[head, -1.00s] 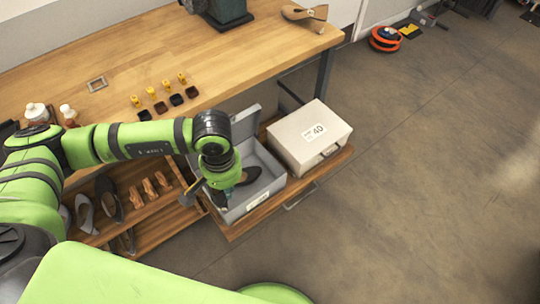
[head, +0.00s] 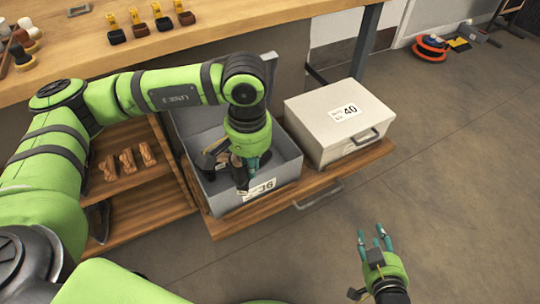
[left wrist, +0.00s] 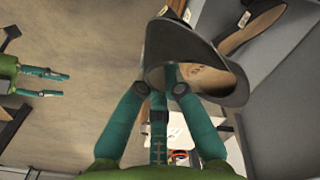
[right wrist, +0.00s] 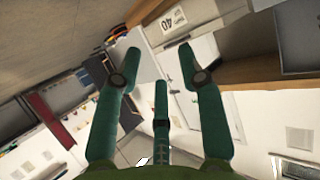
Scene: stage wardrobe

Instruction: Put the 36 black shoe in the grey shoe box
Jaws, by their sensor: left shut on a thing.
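The grey shoe box (head: 283,172), labelled 36, stands open in the drawer with its lid up at the back. My left gripper (head: 247,165) is over the front part of the box. It is shut on a black shoe (left wrist: 190,45), whose opening faces the wrist camera. In the head view the held shoe is mostly hidden by the gripper, near the box's front wall. Another dark shoe with a brown inside (left wrist: 258,28) shows in the box in the left wrist view. I cannot tell whether the held shoe touches the box. My right gripper (head: 375,238) is open and empty above the floor.
A closed pale box (head: 345,105), labelled 40, stands right of the grey box in the wooden drawer (head: 375,155). A shelf (head: 150,185) with wooden pieces lies to the left. The workbench (head: 150,45) is behind.

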